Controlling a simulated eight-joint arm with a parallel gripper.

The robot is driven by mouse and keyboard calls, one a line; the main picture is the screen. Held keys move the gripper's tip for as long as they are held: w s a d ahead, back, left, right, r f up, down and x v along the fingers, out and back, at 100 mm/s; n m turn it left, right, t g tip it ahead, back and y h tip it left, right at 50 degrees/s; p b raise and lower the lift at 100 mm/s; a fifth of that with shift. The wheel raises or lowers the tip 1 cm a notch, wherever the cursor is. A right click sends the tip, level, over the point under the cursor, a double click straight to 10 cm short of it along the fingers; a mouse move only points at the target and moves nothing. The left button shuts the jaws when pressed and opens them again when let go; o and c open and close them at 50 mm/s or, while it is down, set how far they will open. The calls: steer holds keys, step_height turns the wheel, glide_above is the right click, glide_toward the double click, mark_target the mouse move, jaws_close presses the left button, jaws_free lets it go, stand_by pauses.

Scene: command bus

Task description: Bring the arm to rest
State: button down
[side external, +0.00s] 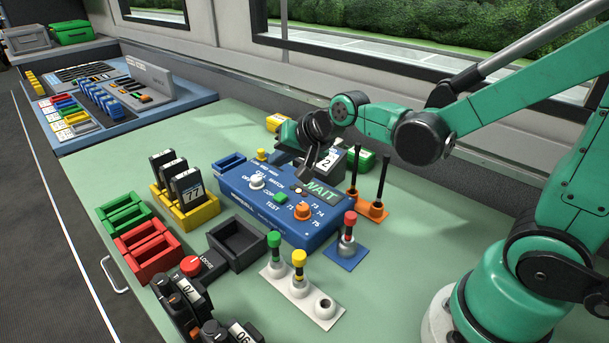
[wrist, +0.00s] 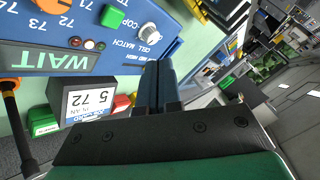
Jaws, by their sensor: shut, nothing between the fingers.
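My gripper (side external: 304,172) hangs at the end of the green arm, above the back part of the blue control panel (side external: 262,212), with its fingers pointing down. In the wrist view the two dark fingers of my gripper (wrist: 161,66) are together, with nothing seen between them. The panel's lit WAIT display (side external: 320,190) is close to the fingers and shows upside down in the wrist view. Whether the fingertips touch the panel cannot be told.
A numbered dark box (side external: 330,158) stands behind the panel, near my gripper. Orange-based posts (side external: 373,208) and a red-topped lever (side external: 348,228) stand to the right. Yellow, red and green (side external: 123,212) racks stand left. The green tabletop's (side external: 90,165) back-left area is clear.

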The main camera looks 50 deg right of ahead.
stand_by(0.4)
steer(key=s+r+n+g+h, duration=0.1)
steer(key=s+n+g, duration=0.1)
steer(key=s+n, duration=0.5)
steer(key=s, duration=0.3)
steer(key=shift+s+d+r+n, duration=0.15)
steer(key=shift+s+r+n, duration=0.2)
steer(key=shift+n, duration=0.05)
stand_by(1.4)
